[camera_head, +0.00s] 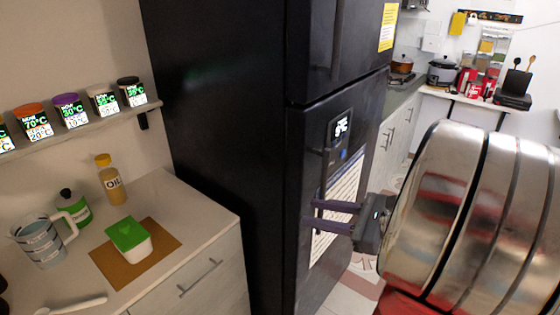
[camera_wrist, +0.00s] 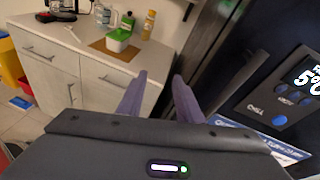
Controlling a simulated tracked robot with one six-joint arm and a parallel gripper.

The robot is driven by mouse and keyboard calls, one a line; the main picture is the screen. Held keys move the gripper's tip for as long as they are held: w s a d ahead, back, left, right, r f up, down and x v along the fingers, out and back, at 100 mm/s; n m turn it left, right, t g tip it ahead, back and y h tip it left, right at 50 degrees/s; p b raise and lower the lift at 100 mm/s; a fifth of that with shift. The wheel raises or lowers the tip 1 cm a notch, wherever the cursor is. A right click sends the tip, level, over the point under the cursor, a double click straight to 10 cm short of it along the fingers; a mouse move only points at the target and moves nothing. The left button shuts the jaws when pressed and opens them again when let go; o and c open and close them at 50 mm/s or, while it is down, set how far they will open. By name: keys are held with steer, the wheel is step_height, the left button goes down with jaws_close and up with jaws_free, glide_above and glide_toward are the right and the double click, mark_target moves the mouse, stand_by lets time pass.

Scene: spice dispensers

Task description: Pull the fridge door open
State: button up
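The black fridge (camera_head: 220,120) stands in the middle of the head view. Its lower door (camera_head: 312,255) appears closed and carries a lit temperature display (camera_head: 341,127), also visible in the wrist view (camera_wrist: 302,80). A dark vertical handle (camera_head: 326,165) runs down this door; in the wrist view a dark bar that looks like it (camera_wrist: 243,82) lies right of the fingers. My gripper (camera_head: 312,213) is open, its two purple fingers apart in front of the door near the handle's lower end. In the wrist view nothing shows between the fingertips (camera_wrist: 160,76). I cannot tell whether they touch the handle.
Left of the fridge, a counter (camera_head: 200,205) holds an oil bottle (camera_head: 111,180), a green-lidded box (camera_head: 128,238) and a mug (camera_head: 42,240). Spice dispensers (camera_head: 72,111) line a shelf above. A kitchen counter (camera_head: 470,98) stands behind right. Floor shows right of the fridge.

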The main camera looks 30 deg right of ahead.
mark_target(325, 174)
steer(key=s+d+m+t+h, duration=0.2)
steer(key=d+m, duration=0.1)
steer(key=d, duration=0.2)
steer(key=s+d+r+m+t+h, duration=0.1)
steer(key=s+d+m+t+h, duration=0.1)
steer(key=d, duration=0.4)
steer(key=shift+d+r+m, duration=0.25)
steer(key=shift+m, duration=0.35)
steer(key=shift+w, duration=0.1)
steer(key=shift+w+a, duration=0.35)
steer(key=shift+w, duration=1.9)
steer(key=shift+w+a, duration=0.3)
steer(key=shift+w, duration=2)
steer(key=shift+w+a, duration=0.35)
steer(key=shift+w, duration=1.9)
steer(key=shift+c, duration=0.3)
jaws_close()
